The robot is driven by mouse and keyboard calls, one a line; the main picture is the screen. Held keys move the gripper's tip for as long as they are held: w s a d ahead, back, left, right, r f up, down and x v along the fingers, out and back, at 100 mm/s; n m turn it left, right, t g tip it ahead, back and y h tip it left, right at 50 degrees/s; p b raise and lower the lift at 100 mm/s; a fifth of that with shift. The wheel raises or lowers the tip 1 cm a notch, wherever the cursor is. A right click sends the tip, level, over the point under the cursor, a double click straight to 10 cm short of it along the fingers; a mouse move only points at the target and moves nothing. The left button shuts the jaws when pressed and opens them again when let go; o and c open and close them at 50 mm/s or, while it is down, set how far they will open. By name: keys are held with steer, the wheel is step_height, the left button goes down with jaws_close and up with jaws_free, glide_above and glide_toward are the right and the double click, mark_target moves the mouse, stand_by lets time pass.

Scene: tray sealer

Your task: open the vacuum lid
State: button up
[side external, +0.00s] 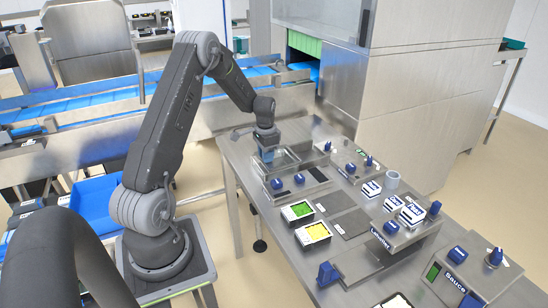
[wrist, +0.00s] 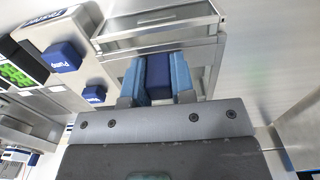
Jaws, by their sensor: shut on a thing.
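The vacuum lid (side external: 287,158) is a clear, metal-edged cover on the chamber unit at the left end of the steel bench. In the wrist view the metal-edged lid (wrist: 150,27) spans the top. My gripper (side external: 268,154) points down at the lid's left part. In the wrist view my gripper (wrist: 158,80) has its two light blue fingers shut on a dark blue handle (wrist: 158,73). The fingers press on both sides of it. How far the lid is raised I cannot tell, and the chamber's inside is mostly hidden.
A blue Pump button (wrist: 62,57) and a second blue control (wrist: 95,93) lie left of the fingers in the wrist view. Trays with green (side external: 299,211) and yellow (side external: 316,232) contents sit on the bench. A steel cabinet (side external: 420,100) stands behind it.

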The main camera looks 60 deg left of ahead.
steer(key=shift+w, duration=5.6)
steer(key=o, duration=0.8)
steer(key=shift+c, duration=0.2)
steer(key=shift+r, duration=0.15)
step_height(320, 180, up, 7)
